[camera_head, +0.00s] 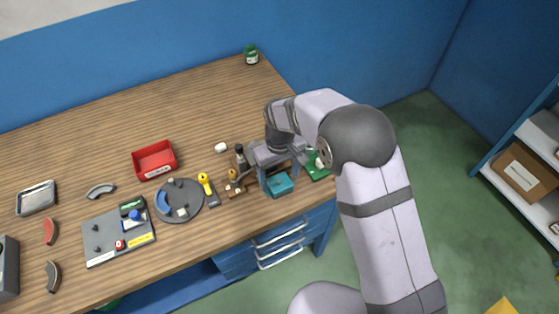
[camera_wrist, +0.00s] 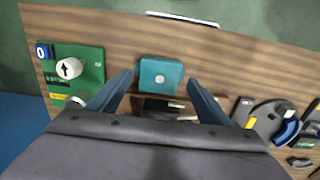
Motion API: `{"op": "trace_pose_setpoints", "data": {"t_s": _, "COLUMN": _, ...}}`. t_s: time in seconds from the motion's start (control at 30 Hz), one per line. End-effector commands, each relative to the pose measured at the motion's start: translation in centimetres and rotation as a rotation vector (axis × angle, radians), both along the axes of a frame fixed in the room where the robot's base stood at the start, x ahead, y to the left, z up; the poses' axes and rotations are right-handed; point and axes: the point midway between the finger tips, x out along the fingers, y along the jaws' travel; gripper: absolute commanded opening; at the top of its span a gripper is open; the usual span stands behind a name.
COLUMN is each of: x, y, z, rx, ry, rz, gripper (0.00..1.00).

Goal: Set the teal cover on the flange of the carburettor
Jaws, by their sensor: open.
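The teal cover (camera_head: 279,185) lies near the front edge of the wooden bench, below my gripper (camera_head: 280,174). In the wrist view the teal cover (camera_wrist: 160,74) is a squarish block with a pale round spot in its middle. It shows between the tips of my open gripper (camera_wrist: 158,84), with a gap on each side. Nothing is held. A dark part (camera_wrist: 163,107) sits just behind the cover, partly hidden by my gripper. I cannot tell for sure which thing is the carburettor, and its flange is not clearly visible.
A green panel with a white knob (camera_wrist: 69,68) stands beside the cover. A round grey plate (camera_head: 180,201), a yellow-headed tool (camera_head: 207,187), a red bin (camera_head: 154,160) and a grey board (camera_head: 118,236) stand to the left. The bench's back is mostly clear.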

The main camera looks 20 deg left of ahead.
Motion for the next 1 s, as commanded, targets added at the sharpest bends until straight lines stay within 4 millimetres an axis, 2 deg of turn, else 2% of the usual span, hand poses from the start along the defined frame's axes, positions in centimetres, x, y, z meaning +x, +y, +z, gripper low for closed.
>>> {"op": "trace_pose_setpoints", "data": {"t_s": 0.3, "x": 0.1, "y": 0.1, "z": 5.6, "rx": 0.004, "ry": -0.004, "rz": 0.0, "gripper": 0.71}}
{"op": "trace_pose_setpoints", "data": {"t_s": 0.5, "x": 0.1, "y": 0.1, "z": 8.2, "rx": 0.002, "ry": -0.002, "rz": 0.0, "gripper": 0.71}}
{"op": "trace_pose_setpoints", "data": {"t_s": 0.7, "x": 0.0, "y": 0.0, "z": 9.2, "rx": 0.0, "ry": 0.0, "rz": 0.0, "gripper": 0.71}}
{"op": "trace_pose_setpoints", "data": {"t_s": 0.87, "x": 0.0, "y": 0.0, "z": 9.3, "rx": 0.0, "ry": 0.0, "rz": 0.0, "gripper": 0.71}}
{"op": "trace_pose_setpoints", "data": {"t_s": 1.0, "x": 0.1, "y": -0.9, "z": 9.5, "rx": 0.001, "ry": -0.001, "rz": -0.018, "gripper": 0.71}}
